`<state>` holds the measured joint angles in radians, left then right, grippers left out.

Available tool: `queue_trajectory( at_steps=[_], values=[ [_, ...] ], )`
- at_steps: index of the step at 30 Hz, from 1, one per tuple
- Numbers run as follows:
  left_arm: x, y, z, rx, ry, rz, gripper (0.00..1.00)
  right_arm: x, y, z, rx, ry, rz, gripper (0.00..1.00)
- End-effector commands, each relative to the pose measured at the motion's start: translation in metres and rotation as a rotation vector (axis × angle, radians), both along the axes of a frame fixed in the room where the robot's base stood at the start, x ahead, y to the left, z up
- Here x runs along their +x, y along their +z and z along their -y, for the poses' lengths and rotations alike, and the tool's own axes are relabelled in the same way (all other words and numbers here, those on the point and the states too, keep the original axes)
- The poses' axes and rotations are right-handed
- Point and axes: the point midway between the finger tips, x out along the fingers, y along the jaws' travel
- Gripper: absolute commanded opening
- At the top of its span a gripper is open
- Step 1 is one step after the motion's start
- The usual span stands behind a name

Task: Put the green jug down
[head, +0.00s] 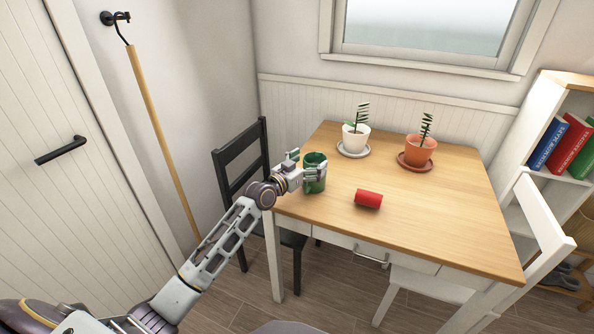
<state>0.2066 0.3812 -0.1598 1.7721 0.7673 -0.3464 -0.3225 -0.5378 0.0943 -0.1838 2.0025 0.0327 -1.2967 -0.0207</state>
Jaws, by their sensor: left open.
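The green jug (315,184) stands upright at the left edge of the wooden table (440,214). My left gripper (307,168) is at the jug, its open fingers on either side of the jug's upper part. Whether the fingers touch the jug I cannot tell. Part of the jug is hidden behind the gripper. My right gripper is not in view.
A red cylinder (368,199) lies right of the jug. A white potted plant (355,138) and a terracotta potted plant (420,150) stand on saucers at the back. A black chair (243,150) is left, a white chair (540,235) right. The table's front middle is clear.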

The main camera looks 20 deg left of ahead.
Motion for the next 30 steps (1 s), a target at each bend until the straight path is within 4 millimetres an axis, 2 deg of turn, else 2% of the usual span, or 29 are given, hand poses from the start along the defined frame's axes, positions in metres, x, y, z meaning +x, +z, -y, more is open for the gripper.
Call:
queue_trajectory(
  at_steps=[8,30],
  values=[
    [-0.014,0.0,-0.005,0.0,0.0,0.0,0.94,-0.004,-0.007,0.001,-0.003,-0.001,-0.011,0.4],
    [-0.072,0.0,-0.026,0.0,0.001,0.0,0.94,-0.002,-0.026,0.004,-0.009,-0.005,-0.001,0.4]
  ],
)
